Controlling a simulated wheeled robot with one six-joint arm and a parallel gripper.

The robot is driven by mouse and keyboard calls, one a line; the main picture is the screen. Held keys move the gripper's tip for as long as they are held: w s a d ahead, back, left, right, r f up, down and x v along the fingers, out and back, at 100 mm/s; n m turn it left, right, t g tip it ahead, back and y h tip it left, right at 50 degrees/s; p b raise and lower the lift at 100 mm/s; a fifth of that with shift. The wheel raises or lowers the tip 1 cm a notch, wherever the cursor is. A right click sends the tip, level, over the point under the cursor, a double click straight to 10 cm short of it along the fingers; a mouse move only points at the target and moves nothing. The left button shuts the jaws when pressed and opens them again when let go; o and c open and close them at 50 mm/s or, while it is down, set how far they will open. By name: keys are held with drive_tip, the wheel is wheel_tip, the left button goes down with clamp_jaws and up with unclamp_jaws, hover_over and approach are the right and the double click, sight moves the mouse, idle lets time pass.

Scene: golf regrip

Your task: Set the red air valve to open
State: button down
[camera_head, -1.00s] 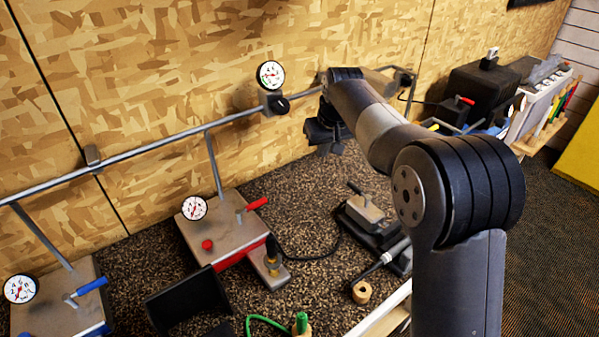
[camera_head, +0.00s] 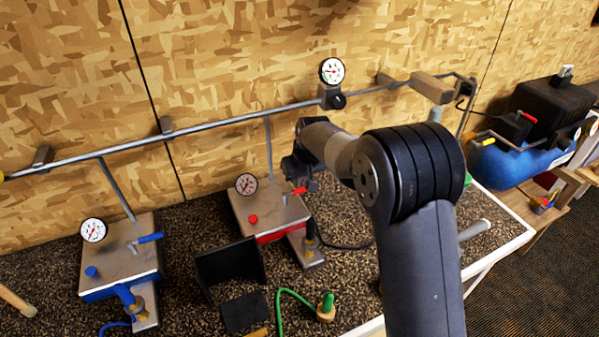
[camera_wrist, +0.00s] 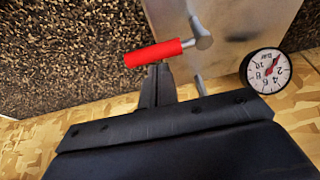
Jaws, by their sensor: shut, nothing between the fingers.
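The red air valve's lever (camera_head: 298,191) sits on the grey station box with a red base (camera_head: 268,212), on the bench. In the wrist view the red handle (camera_wrist: 158,53) joins a metal stem on the box at its right end. My gripper (camera_wrist: 159,72) is shut and empty, its fingertips right beside the handle's lower edge. I cannot tell whether they touch it. In the head view my gripper (camera_head: 300,174) is partly hidden by my arm, close over the red lever. The red station's gauge (camera_head: 246,184) also shows in the wrist view (camera_wrist: 265,70).
A similar blue station with a blue lever (camera_head: 149,238) stands to the left. A pipe with a gauge (camera_head: 332,71) runs along the wall. A compressor with a blue tank (camera_head: 515,166) stands right.

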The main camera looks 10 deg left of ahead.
drive_tip(key=shift+s+d+m+h+b, duration=0.35)
drive_tip(key=shift+m+b, duration=0.1)
drive_tip(key=shift+m, duration=0.45)
idle(0.4)
drive_tip(key=shift+s+d+f+m+t+h+b, duration=0.1)
drive_tip(key=shift+s+d+m+t+h+b, duration=0.15)
drive_tip(key=shift+m, duration=0.3)
drive_tip(key=shift+s+d+f+m+t+b, duration=0.15)
drive_tip(key=shift+m+b, duration=0.2)
drive_tip(key=shift+m, duration=0.2)
drive_tip(key=m, duration=0.1)
drive_tip(key=s+m+h+b, duration=0.1)
drive_tip(key=m, duration=0.1)
drive_tip(key=s+m+b, duration=0.1)
drive_tip(key=shift+d+r+m+h, duration=0.1)
drive_tip(key=shift+d+m+h, duration=0.2)
drive_tip(key=m, duration=0.1)
drive_tip(key=s+m+h+b, duration=0.1)
drive_tip(key=m, duration=0.1)
drive_tip(key=shift+s+m+b, duration=0.3)
drive_tip(key=s+m, duration=0.1)
drive_tip(key=m, duration=0.1)
drive_tip(key=s+m+g+h, duration=0.1)
drive_tip(key=m, duration=0.1)
drive_tip(key=shift+s+a+r+m+h+b, duration=0.1)
drive_tip(key=shift+a+m+h+b, duration=0.2)
drive_tip(key=shift+a+b, duration=0.1)
drive_tip(key=shift+s, duration=0.1)
drive_tip(key=shift+s+a, duration=0.15)
drive_tip(key=v, duration=1.1)
